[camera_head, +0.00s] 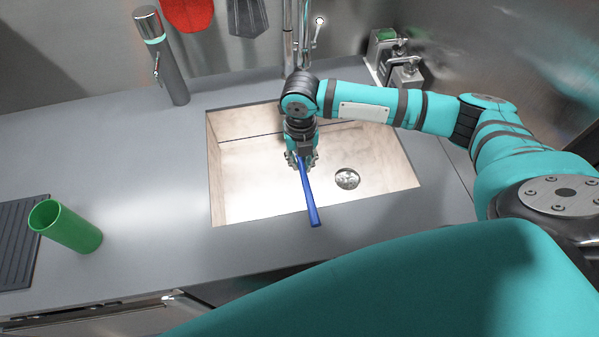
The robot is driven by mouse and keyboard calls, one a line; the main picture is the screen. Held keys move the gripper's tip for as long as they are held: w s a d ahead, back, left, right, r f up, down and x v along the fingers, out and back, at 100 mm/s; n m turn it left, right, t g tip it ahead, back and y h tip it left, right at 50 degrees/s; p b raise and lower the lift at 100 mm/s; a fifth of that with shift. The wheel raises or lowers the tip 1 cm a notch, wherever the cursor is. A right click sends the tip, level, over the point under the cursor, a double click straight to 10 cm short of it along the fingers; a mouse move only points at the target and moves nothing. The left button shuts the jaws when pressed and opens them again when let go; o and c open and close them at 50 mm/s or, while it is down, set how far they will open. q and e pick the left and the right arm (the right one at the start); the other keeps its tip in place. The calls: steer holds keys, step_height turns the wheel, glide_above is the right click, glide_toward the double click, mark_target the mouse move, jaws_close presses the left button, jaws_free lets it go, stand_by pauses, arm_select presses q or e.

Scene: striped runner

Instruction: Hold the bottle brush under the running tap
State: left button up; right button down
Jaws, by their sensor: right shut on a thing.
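The bottle brush shows as a blue handle (310,200) that points toward the front edge of the sink (240,207). My right gripper (302,164) is over the sink and shut on the brush near the handle's far end. The brush's head is hidden by the gripper and arm. The tap (289,38) stands behind the sink, partly hidden by my right arm. I cannot tell whether water runs from it. My left gripper is not in view.
A grey cylindrical dispenser (165,62) stands behind the sink at left. Soap bottles (404,72) are at the back right.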

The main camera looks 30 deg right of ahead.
steer(key=w+d+b, duration=0.1)
steer(key=w, duration=0.1)
steer(key=w+d+f+b, duration=0.1)
steer(key=b, duration=0.1)
steer(key=shift+w+d+f+b, duration=0.1)
steer(key=shift+w+b, duration=0.2)
steer(key=shift+w, duration=0.05)
steer(key=shift+w+d, duration=0.2)
steer(key=shift+w, duration=0.15)
steer(key=shift+w+d+f, duration=0.1)
steer(key=shift+w+d, duration=0.35)
steer(key=shift+w, duration=0.3)
steer(key=shift+w+d+f, duration=0.1)
steer(key=shift+w+d, duration=0.3)
steer(key=shift+w, duration=0.35)
steer(key=shift+s, duration=0.1)
